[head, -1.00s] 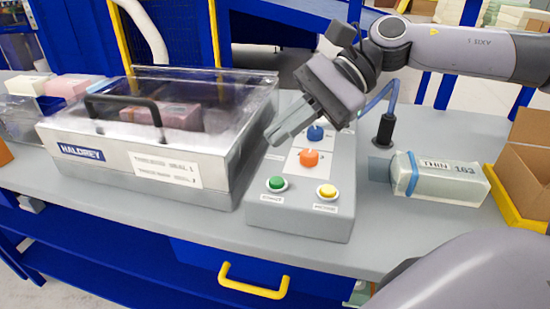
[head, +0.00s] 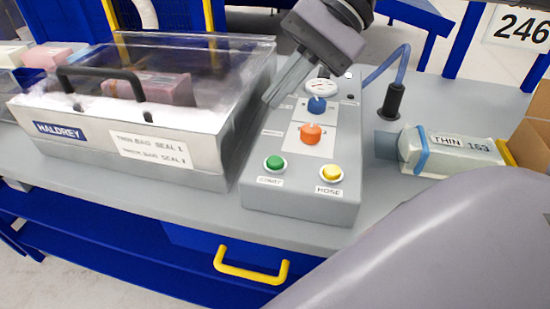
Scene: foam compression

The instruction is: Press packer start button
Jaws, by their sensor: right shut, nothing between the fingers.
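The packer's grey control panel (head: 300,196) stands on the bench. It carries a green button (head: 275,163) at the front left, a yellow button (head: 332,174) at the front right, an orange knob (head: 310,133) in the middle and a blue knob (head: 317,105) behind it. A round white gauge sits at the back. My right gripper (head: 272,100) is shut and empty, above the panel's back left edge, behind the green button and apart from it. My left gripper does not show.
The packer (head: 130,152) with a clear lid and black handle is left of the panel, a pink block inside. Right of the panel are a black hose end (head: 391,101) and a wrapped block marked THIN (head: 455,153). A grey arm link of mine covers the lower right.

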